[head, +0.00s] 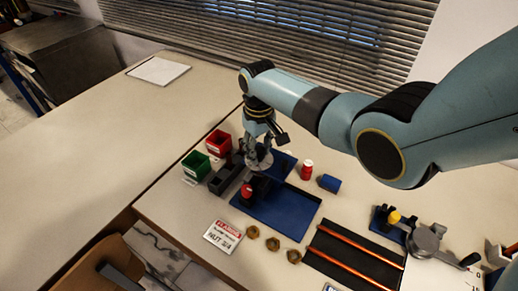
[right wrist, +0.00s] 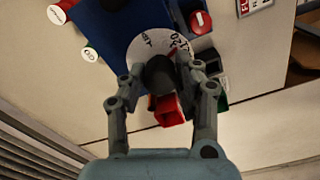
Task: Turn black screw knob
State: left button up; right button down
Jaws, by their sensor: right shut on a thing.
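The black screw knob (right wrist: 160,74) shows in the right wrist view, in front of a pale round dial (right wrist: 151,42) with dark markings. My right gripper (right wrist: 158,72) has its two fingers on either side of the knob and is shut on it. In the head view my right gripper (head: 259,145) points down over the pale dial (head: 262,162), at the upper end of the blue tray. The knob is hidden there by the fingers. My left gripper is not in view.
A blue tray (head: 283,212) lies below the gripper. Red (head: 218,142) and green (head: 196,164) bins stand to the left. Several brass nuts lie in front. The left table is mostly clear.

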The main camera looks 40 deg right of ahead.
jog(key=m, duration=0.4)
jog(key=shift+m, duration=0.4)
jog(key=m, duration=0.3)
jog(key=shift+m, duration=0.3)
jog(key=m, duration=0.4)
jog(key=shift+m, duration=2.2)
jog(key=c, duration=1)
grip_release()
jog(key=shift+o, duration=0.2)
jog(key=shift+r, duration=0.1)
